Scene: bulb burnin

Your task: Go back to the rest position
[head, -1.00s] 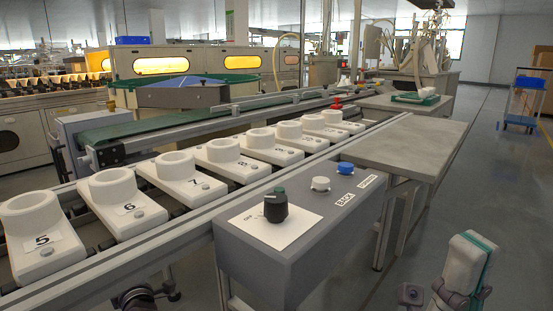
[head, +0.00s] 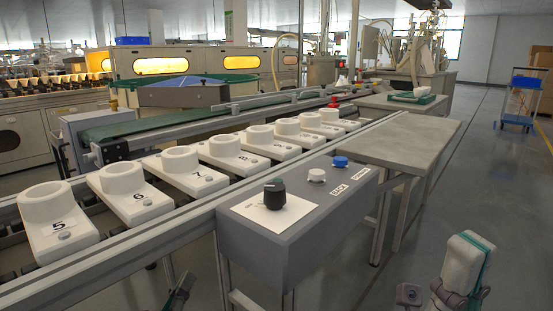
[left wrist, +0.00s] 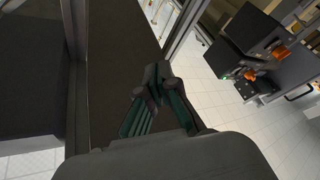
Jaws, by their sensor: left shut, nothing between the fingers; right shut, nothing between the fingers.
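My left gripper (head: 182,288) shows low in the head view, below the front rail of the conveyor and left of the control box. In the left wrist view its dark, green-padded fingers (left wrist: 155,90) are together with nothing between them.
A grey control box (head: 292,238) carries a black knob (head: 275,195), a white button (head: 317,175) and a blue button (head: 340,161). Numbered white sockets (head: 125,182) line the conveyor. A grey table (head: 405,138) stands behind the box.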

